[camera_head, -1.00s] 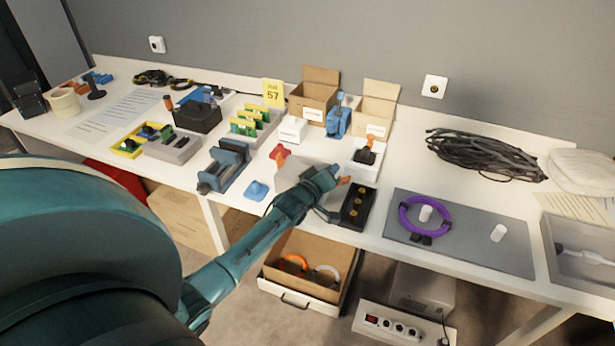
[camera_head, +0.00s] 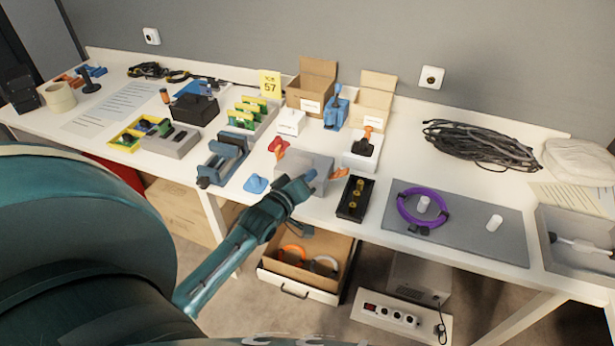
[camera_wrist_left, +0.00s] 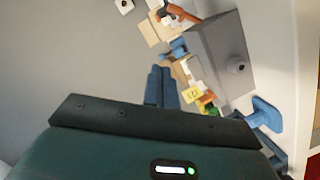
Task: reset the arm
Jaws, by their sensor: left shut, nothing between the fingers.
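My left arm reaches in from the lower left in the head view. Its gripper (camera_head: 309,176) is over the front of the white table (camera_head: 330,215), in front of a grey box (camera_head: 306,161). The gripper hides part of this box; I cannot tell whether they touch. In the left wrist view the two blue-grey fingers (camera_wrist_left: 161,84) are together with nothing between them. The grey box shows beside them there (camera_wrist_left: 218,48), to the right. My right gripper is in neither view.
A blue piece (camera_head: 255,184) and a black tray with yellow parts (camera_head: 345,208) flank the gripper. A grey mat (camera_head: 465,236) holding a purple ring (camera_head: 401,208) lies to the right. An open drawer (camera_head: 322,295) is below the table edge. Cartons (camera_head: 312,83) stand behind.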

